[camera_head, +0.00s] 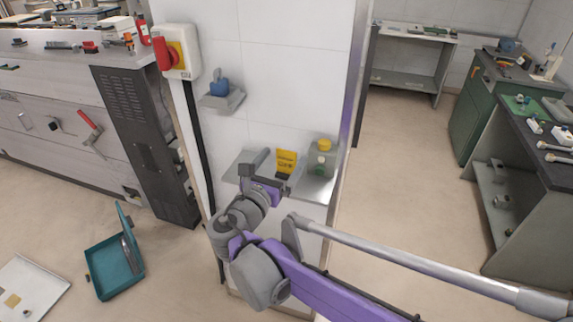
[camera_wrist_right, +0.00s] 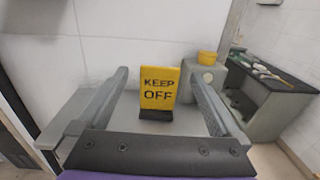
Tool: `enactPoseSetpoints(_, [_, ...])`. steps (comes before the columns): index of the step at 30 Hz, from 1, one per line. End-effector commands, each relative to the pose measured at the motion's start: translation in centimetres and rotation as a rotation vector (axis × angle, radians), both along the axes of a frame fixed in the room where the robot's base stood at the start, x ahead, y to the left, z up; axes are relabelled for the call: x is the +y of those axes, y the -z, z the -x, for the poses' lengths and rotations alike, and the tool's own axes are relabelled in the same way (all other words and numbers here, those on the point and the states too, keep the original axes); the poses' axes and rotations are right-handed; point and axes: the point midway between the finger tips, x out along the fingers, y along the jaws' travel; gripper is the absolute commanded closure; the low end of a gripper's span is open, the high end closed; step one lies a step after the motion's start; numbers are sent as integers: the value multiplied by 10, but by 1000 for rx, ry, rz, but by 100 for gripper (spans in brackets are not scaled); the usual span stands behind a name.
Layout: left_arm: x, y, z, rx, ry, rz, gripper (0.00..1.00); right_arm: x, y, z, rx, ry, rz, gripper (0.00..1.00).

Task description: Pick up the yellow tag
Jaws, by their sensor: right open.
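The yellow tag (camera_head: 287,160), marked "KEEP OFF", stands upright on a dark base on a small grey wall shelf (camera_head: 320,191). In the right wrist view the tag (camera_wrist_right: 159,88) is between the two fingers, with clear space on both sides. My right gripper (camera_wrist_right: 163,95) is open and empty, facing the tag. In the head view the right gripper (camera_head: 275,172) is at the shelf, partly hidden by its own wrist. My left gripper is not in view.
A grey box (camera_head: 321,162) with a yellow cap (camera_head: 324,145) stands right of the tag. A red rotary switch (camera_head: 166,54) and a blue item (camera_head: 219,87) on a bracket are on the wall. A teal open case (camera_head: 110,267) lies on the floor.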

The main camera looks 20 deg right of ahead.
Motion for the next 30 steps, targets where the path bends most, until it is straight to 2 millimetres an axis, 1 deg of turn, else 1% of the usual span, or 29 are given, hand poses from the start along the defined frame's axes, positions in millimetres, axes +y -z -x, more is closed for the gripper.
enactPoseSetpoints(3, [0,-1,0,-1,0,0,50,-5,0,-6,0,2,0,0])
enactPoseSetpoints(9, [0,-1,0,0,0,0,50,-5,1,-6,0,0,0,0])
enactPoseSetpoints(11, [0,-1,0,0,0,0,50,-5,1,-5,0,0,0,11])
enactPoseSetpoints(12, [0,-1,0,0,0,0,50,-5,1,-5,0,0,0,18])
enactPoseSetpoints(14, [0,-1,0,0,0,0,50,-5,1,-5,0,0,0,29])
enactPoseSetpoints(15, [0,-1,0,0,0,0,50,-5,1,-5,0,0,0,36])
enactPoseSetpoints(17, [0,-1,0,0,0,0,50,-5,1,-5,0,0,0,47])
enactPoseSetpoints(18, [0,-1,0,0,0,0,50,-5,1,-5,0,0,0,54])
enactPoseSetpoints(20, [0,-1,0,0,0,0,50,-5,1,-5,0,0,0,65])
enactPoseSetpoints(24, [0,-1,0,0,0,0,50,-4,1,-5,0,0,0,90])
enactPoseSetpoints(30, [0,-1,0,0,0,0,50,-4,1,-5,0,0,0,90])
